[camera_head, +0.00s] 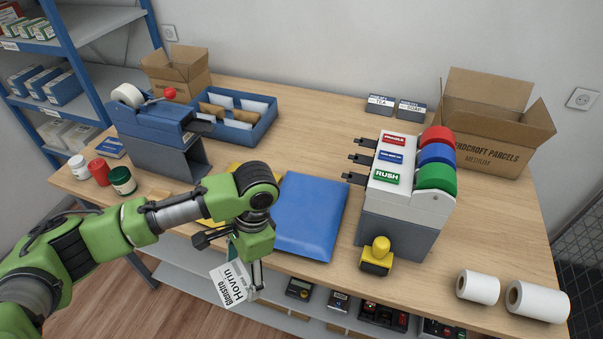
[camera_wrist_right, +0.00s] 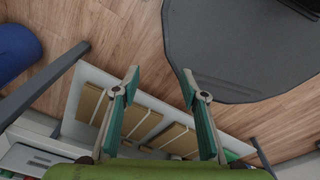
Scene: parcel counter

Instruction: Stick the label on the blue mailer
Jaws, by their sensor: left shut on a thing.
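The blue mailer (camera_head: 312,220) lies flat on the counter near its front edge, right of my left gripper. My left gripper (camera_head: 257,279) points down just in front of the counter edge, shut on a white label (camera_head: 230,286) with black print. The label hangs tilted, apart from the mailer and to its lower left. My left forearm hides part of the area beside the mailer. My right gripper (camera_wrist_right: 160,82) shows only in the right wrist view, open and empty, above the floor and a lower shelf.
A yellow mailer (camera_head: 238,167) lies partly behind my left arm. A label dispenser (camera_head: 405,190) with red, blue and green rolls and a yellow-handled stamp (camera_head: 377,255) stand right of the blue mailer. A tape machine (camera_head: 158,135) stands left. The counter's middle back is clear.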

